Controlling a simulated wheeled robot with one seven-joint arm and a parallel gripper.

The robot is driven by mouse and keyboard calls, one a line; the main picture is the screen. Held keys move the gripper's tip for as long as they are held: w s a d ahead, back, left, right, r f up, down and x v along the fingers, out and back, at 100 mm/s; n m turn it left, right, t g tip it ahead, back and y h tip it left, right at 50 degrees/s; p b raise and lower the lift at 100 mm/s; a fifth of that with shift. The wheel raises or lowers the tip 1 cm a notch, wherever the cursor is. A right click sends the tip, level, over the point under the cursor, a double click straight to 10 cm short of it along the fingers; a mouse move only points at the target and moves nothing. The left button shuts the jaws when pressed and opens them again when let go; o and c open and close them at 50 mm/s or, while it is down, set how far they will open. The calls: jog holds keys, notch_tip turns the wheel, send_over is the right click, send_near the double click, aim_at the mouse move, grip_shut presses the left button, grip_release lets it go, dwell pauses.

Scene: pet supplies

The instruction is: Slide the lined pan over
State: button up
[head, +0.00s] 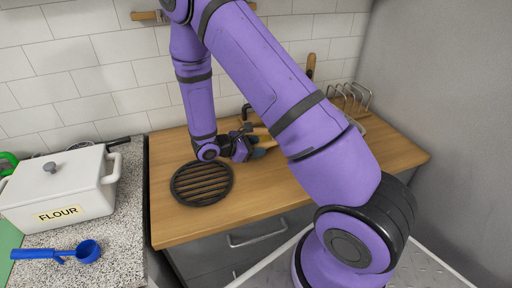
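A round black piece with parallel bars (202,184) lies flat on the wooden counter (290,205), left of the counter's middle. It is the only lined, pan-like thing I can make out, and no handle on it is visible. My gripper (262,149) is low over the counter, behind and to the right of the round piece, apart from it. Its fingers are small and partly hidden, so I cannot tell whether they are open or shut. My purple arm covers part of the counter to the right.
A white flour container (60,186) and a blue scoop (86,251) sit on the speckled counter at left. A wire rack (352,98) stands at the back right. A tiled wall closes the back. Bare wood lies in front of the round piece.

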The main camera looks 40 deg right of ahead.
jog(key=shift+o, duration=0.4)
jog(key=shift+a, duration=0.1)
jog(key=v, duration=1)
jog(key=shift+a, duration=0.3)
jog(key=shift+r, duration=0.1)
jog(key=s+d+r+m+t+y, duration=0.1)
jog(key=s+r+m+y, duration=0.5)
jog(key=r, duration=0.6)
jog(key=s+d+r+m+t+y, duration=0.1)
jog(key=s+r+m+y, duration=0.3)
jog(key=s+r, duration=0.7)
jog(key=s+a+r+m+t+y, duration=0.2)
jog(key=s+r+m+t+y, duration=0.1)
jog(key=s+r+t, duration=0.2)
jog(key=shift+s+a+r+m, duration=0.25)
jog(key=shift+s+r+m, duration=0.15)
jog(key=shift+s+r, duration=1.05)
